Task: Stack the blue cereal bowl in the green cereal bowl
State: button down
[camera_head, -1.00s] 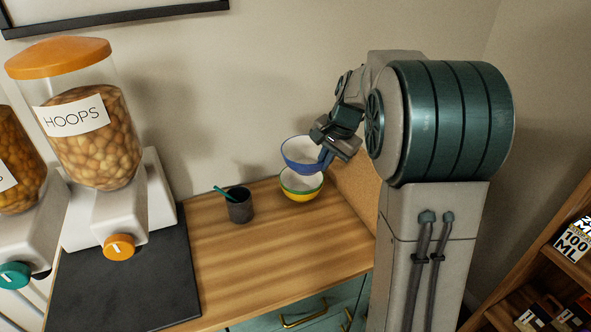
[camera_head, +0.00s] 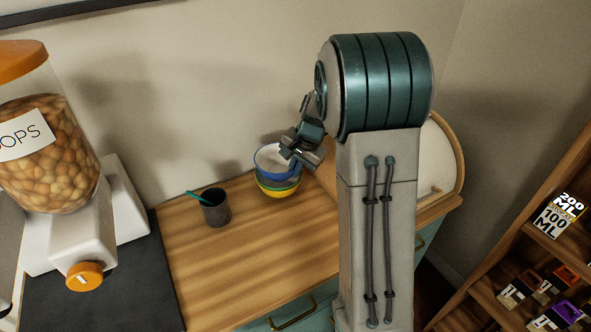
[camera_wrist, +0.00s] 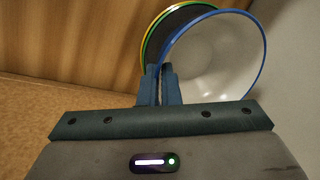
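The blue cereal bowl (camera_head: 270,158), white inside with a blue rim, is over the green cereal bowl (camera_head: 277,191), its lower part appearing to sit inside it. I cannot tell whether it rests fully. The green bowl has a green and yellow outside. In the wrist view the blue bowl (camera_wrist: 215,60) is tilted, and the rim of the green bowl (camera_wrist: 147,42) shows behind it, offset to the left. My gripper (camera_head: 292,160) is at the blue bowl's right side. In the wrist view my gripper (camera_wrist: 160,72) has its fingers close together, pinching the blue bowl's rim.
A dark cup (camera_head: 216,208) with a teal stick stands left of the bowls. Cereal dispensers (camera_head: 45,150) stand on a dark mat at the left. A rounded bread-box-like container (camera_head: 440,165) is right, behind my arm. The counter front (camera_head: 240,270) is clear.

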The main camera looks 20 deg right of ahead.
jog(key=shift+f, duration=0.45)
jog(key=shift+f+b, duration=0.55)
jog(key=shift+s, duration=0.1)
jog(key=c, duration=1.6)
grip_release()
jog(key=shift+f, duration=0.15)
